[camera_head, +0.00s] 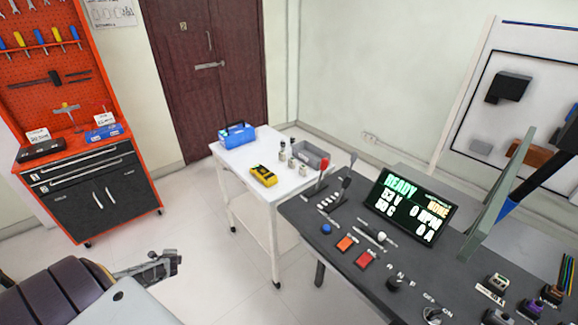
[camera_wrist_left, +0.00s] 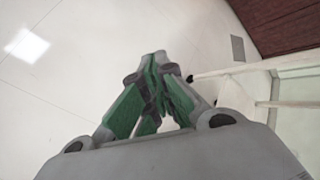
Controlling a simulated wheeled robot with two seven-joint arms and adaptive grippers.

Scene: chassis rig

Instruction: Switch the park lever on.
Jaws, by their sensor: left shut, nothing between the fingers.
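The dark console (camera_head: 300,215) stands at the right in the head view. Two upright levers rise from its far left corner: one with a red knob (camera_head: 323,162) and one with a dark grip (camera_head: 347,172). I cannot read which control is the park lever. A lit display (camera_head: 409,207) on the console reads READY. My left gripper (camera_head: 172,264) is low at the left over the floor, well apart from the console. In the left wrist view its green-padded fingers (camera_wrist_left: 158,62) are shut together with nothing between them. My right gripper is not in view.
Blue, orange and red buttons (camera_head: 366,259) and small knobs cover the console's near left part. A white cart (camera_head: 239,165) behind it carries a blue toolbox (camera_head: 237,135) and a yellow device (camera_head: 263,176). An orange tool cabinet (camera_head: 140,180) stands at left. Floor between is clear.

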